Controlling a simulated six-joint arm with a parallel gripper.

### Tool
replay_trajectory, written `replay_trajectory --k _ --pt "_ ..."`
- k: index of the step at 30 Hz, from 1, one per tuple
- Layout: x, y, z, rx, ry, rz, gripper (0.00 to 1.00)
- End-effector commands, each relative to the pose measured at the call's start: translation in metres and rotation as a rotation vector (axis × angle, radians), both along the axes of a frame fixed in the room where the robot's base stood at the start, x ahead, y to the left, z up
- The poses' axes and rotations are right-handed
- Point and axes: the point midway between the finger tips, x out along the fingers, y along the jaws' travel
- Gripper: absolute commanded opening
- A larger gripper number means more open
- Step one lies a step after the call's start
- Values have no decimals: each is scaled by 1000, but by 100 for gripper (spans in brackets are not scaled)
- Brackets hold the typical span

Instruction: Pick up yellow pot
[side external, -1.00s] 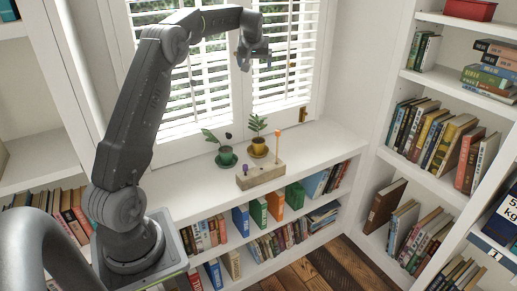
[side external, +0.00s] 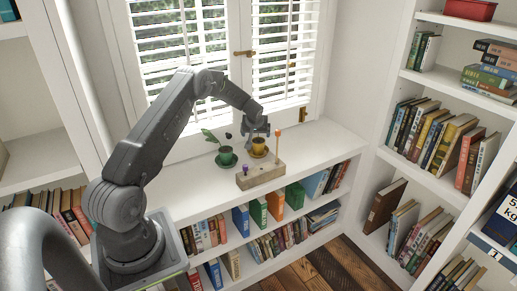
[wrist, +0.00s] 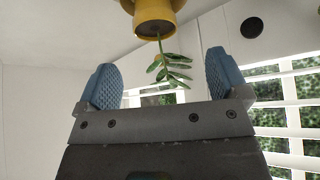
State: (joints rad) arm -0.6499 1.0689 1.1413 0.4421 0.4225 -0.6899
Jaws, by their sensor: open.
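The yellow pot (side external: 258,151) stands on its saucer on the white shelf top under the window. In the wrist view the yellow pot (wrist: 154,20) is at the top edge, cut off by the frame, with its leafy plant (wrist: 170,68) pointing down between my fingers. My gripper (side external: 259,132) is just above the pot, and its fingers in the wrist view (wrist: 165,82) are spread apart with the leaves between them, not touching the pot. In the side view my gripper hides most of this plant.
A green pot with a plant (side external: 226,157) stands just left of the yellow pot. A wooden block (side external: 262,175) with a purple knob and an upright orange-topped peg (side external: 278,141) lies in front. Window blinds (side external: 282,60) rise behind. The shelf top to the right is clear.

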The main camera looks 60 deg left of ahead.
Motion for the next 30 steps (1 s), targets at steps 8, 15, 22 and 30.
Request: replay_trajectory --k 8,15,22,30 --pt "13 20 -36 0 0 1 93" --pt "17 24 -45 1 1 0 93" --pt "30 31 -67 0 0 -1 93" --pt "36 41 -83 0 0 1 93"
